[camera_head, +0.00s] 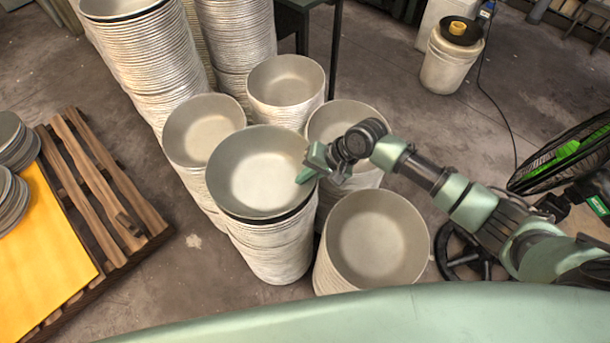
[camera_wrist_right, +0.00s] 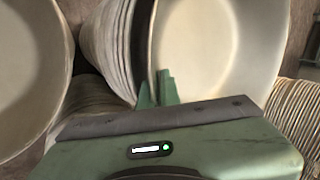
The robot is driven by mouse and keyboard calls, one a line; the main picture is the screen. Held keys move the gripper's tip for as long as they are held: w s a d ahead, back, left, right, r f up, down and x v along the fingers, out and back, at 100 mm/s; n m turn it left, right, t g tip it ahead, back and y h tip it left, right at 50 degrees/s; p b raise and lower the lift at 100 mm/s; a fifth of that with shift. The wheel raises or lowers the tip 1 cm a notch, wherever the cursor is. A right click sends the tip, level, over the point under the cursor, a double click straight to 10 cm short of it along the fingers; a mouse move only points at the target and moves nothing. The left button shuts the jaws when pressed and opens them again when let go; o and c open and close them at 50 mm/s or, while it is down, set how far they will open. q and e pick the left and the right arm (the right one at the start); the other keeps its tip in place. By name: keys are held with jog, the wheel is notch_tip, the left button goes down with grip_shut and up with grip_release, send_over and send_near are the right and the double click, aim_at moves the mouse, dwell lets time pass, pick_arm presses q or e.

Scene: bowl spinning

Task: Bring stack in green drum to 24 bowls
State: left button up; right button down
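Several stacks of pale grey-beige bowls stand on the floor in the head view. The top bowl (camera_head: 258,175) of the centre stack (camera_head: 270,255) sits a little raised and tilted, with a dark gap under its rim. My right gripper (camera_head: 310,164) is at this bowl's right rim. In the right wrist view my fingers (camera_wrist_right: 158,90) are close together with the rim of a bowl (camera_wrist_right: 215,45) between them. I cannot make out a green drum; a pale green curved surface fills the bottom edge, possibly my own body. My left gripper is out of view.
Other bowl stacks (camera_head: 375,240) crowd around closely. A wooden pallet (camera_head: 115,200) with a yellow sheet (camera_head: 45,255) and more stacks lies left. A black fan (camera_head: 565,160) stands right, and a white bucket (camera_head: 448,68) at the back. Floor is open behind my right arm.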

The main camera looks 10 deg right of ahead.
dwell(0.4)
jog(key=c, duration=1.6)
grip_release()
jog(key=shift+o, duration=0.2)
jog(key=shift+s+d+f, duration=0.15)
jog(key=shift+s, duration=0.05)
jog(key=v, duration=0.8)
jog(key=shift+w+a+r+p, duration=0.2)
jog(key=shift+a+p, duration=0.05)
jog(key=shift+p, duration=0.05)
jog(key=shift+d, duration=0.1)
